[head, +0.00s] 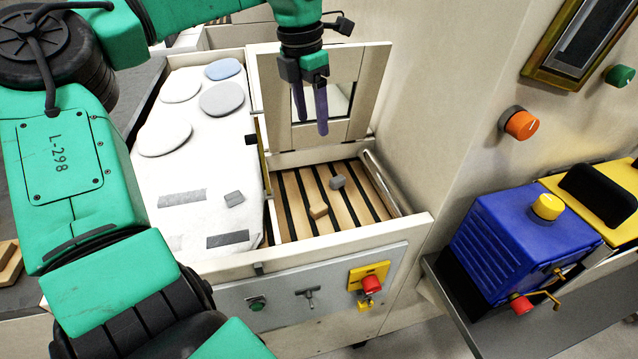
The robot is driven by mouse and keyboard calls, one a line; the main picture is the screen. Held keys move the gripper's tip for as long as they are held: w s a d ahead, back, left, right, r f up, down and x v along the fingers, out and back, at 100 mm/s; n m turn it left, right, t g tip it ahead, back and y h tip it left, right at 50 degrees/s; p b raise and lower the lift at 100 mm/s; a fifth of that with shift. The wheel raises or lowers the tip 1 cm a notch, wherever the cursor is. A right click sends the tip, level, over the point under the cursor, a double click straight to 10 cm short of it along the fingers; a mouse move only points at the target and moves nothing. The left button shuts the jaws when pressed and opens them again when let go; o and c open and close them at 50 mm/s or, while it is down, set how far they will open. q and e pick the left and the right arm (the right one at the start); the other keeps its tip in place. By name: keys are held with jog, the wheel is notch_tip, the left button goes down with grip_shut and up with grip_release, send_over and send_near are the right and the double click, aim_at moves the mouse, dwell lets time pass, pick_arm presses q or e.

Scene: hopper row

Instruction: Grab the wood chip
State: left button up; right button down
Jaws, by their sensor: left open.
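The wood chip (318,211) looks like a small tan block. It lies on the slatted wooden floor (292,205) of an open hopper bin. A grey chip (337,182) lies just behind it and to the right, apart from it. My left gripper (312,123) hangs above the back of the bin with its dark fingers pointing down. It is open and empty, higher than the wood chip and behind it in the picture. My right gripper is not in view.
The bin has raised walls, with its front rim (345,243) nearest me. A white padded surface (190,180) at left holds several flat discs and grey pieces. Orange (521,124) and green knobs are on the right wall. A blue box (510,245) stands at right.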

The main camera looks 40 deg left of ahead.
pick_arm(q)
jog(key=b, duration=1)
send_over(318, 207)
notch_tip(318, 207, down, 12)
notch_tip(318, 207, down, 14)
jog(key=shift+s+r+p, duration=0.1)
jog(key=shift+p, duration=1)
jog(key=shift+f, duration=0.35)
grip_shut()
